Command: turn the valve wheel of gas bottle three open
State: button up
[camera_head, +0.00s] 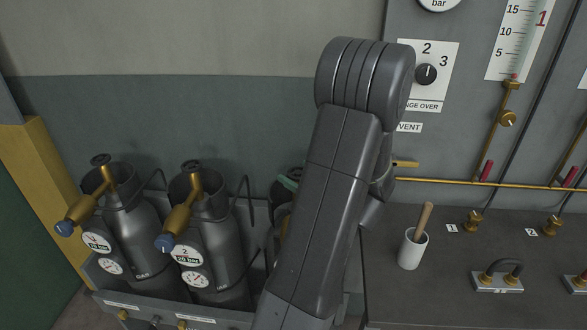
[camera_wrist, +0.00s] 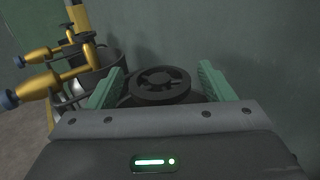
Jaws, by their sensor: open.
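In the wrist view my gripper (camera_wrist: 160,86) is open, with one green finger on each side of a dark round valve wheel (camera_wrist: 160,84). The wheel has spokes and a central hub, and I see a gap between it and the right finger. The bottle below the wheel is mostly hidden by my gripper. In the head view my arm covers most of the third bottle (camera_head: 277,222), at the right end of the row. A bit of my green gripper (camera_head: 290,181) shows at its top. I cannot read a label on this bottle.
Two grey gas bottles (camera_head: 128,225) (camera_head: 213,235) with brass regulators and gauges stand to the left in the same rack (camera_head: 165,308). Brass fittings (camera_wrist: 50,55) sit left of my gripper. A wall panel (camera_head: 480,130) and a bench with a white cup (camera_head: 412,250) are at right.

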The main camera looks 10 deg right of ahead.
jog(key=shift+x, duration=1.05)
jog(key=c, duration=1)
jog(key=shift+n+g+y, duration=0.3)
jog(key=shift+y, duration=0.1)
jog(key=n+g+y, duration=0.1)
jog(key=n+g+y+p, duration=0.1)
jog(key=n+g+y, duration=0.1)
jog(key=shift+s+a+g, duration=0.2)
jog(key=shift+g, duration=0.1)
jog(key=shift+s+a+n+g+y+p, duration=0.15)
jog(key=shift+n+g+y+p, duration=0.2)
jog(key=shift+n+g+y, duration=0.65)
jog(key=shift+s+n+g+y+p, duration=0.15)
jog(key=shift+n+g+y+p, duration=0.25)
jog(key=shift+n+g, duration=1.1)
jog(key=shift+m+g, duration=0.3)
jog(key=shift+g, duration=0.2)
